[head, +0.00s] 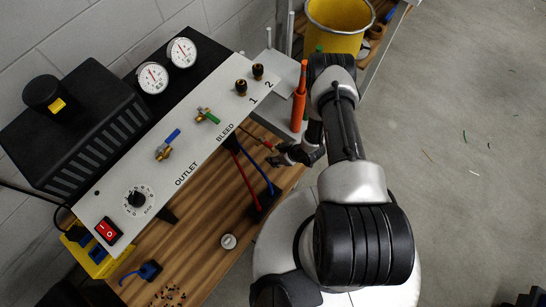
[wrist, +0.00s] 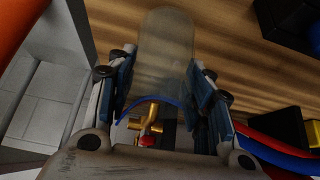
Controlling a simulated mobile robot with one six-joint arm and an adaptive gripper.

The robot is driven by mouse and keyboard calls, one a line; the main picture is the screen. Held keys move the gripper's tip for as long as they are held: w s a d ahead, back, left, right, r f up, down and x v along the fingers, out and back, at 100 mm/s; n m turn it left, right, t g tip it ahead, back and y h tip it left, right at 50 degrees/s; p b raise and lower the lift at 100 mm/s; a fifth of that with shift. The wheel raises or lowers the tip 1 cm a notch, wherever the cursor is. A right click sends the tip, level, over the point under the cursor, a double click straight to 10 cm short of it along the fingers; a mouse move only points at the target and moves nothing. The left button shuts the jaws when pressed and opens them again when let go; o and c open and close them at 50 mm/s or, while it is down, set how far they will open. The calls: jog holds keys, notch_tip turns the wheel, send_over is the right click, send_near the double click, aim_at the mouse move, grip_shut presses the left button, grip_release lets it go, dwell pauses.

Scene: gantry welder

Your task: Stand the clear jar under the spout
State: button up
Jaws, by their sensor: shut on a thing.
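The clear jar (wrist: 165,40) is see-through and shows between the fingers in the wrist view, with wood grain behind it. My gripper (wrist: 160,92) is shut on the jar, one blue-padded finger on each side. In the head view my gripper (head: 284,157) is low beside the panel's right edge, over the bench; the jar cannot be made out there. A brass fitting with a red end (wrist: 150,127) shows between the fingers in the wrist view; I cannot tell whether it is the spout. Whether the jar touches the bench is unclear.
A sloped panel (head: 196,147) with gauges and valves overhangs the wooden bench (head: 185,238). Red and blue hoses (head: 246,178) run close to my gripper. An orange cylinder (head: 299,100) and a yellow bucket (head: 337,42) stand behind. A round lid (head: 228,241) lies on the bench.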

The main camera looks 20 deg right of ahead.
jog(key=shift+w+a, duration=0.35)
jog(key=shift+w, duration=0.1)
jog(key=shift+w+a+f+b, duration=0.15)
jog(key=shift+f+b, duration=0.4)
jog(key=shift+f, duration=0.35)
jog(key=shift+w+a+f+b, duration=0.1)
jog(key=shift+f+b, duration=0.4)
jog(key=shift+f, duration=0.35)
jog(key=shift+f, duration=0.15)
jog(key=o, duration=1.1)
